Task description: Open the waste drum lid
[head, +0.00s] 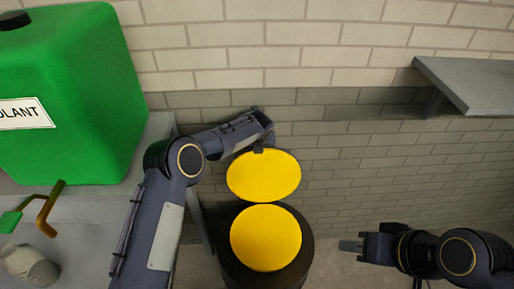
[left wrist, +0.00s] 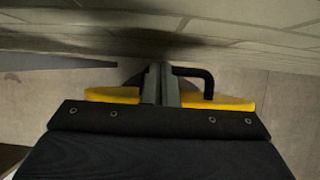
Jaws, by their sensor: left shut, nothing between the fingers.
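The waste drum (head: 229,266) is a dark cylinder on the floor, with a yellow round face (head: 265,238) on top. Its yellow lid (head: 263,176) stands raised behind that face, toward the brick wall. My left gripper (head: 266,137) is at the lid's top edge; its fingertips are hard to make out there. In the left wrist view, its fingers (left wrist: 161,84) are shut with nothing between them, in front of the yellow lid (left wrist: 232,103) and beside a black bent handle (left wrist: 207,82). My right gripper (head: 352,246) is right of the drum, apart from it; its finger gap cannot be made out.
A green coolant tank (head: 75,95) stands on a grey bench at the left, with a green-and-brown bent tool (head: 45,212) and a pale bottle (head: 30,265) before it. A grey shelf (head: 475,80) juts out at upper right. The brick wall is close behind the lid.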

